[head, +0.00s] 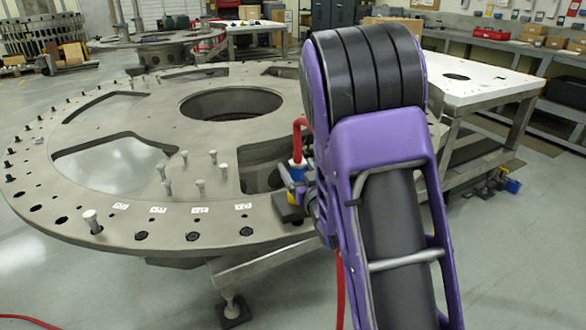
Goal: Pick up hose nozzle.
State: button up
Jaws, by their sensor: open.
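What looks like the hose nozzle (297,173), a small blue piece with a pale band, stands near the right side of the turret plate (75,222). A red hose (299,125) curves from its top behind my purple arm. My gripper (289,194) is mostly hidden by the arm. Only small grey and dark parts show at the arm's left edge, close beside the nozzle. The gripper is open. Whether a finger touches the nozzle cannot be told.
Several upright metal pins (199,187) stand on the plate. It has large cutouts and a round centre hole. A white-topped table (480,82) stands at right. Red hose (340,290) hangs below the plate's edge. Open floor (110,290) lies front left.

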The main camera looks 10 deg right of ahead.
jog(key=shift+w, duration=0.1)
grip_shut()
dwell(0.4)
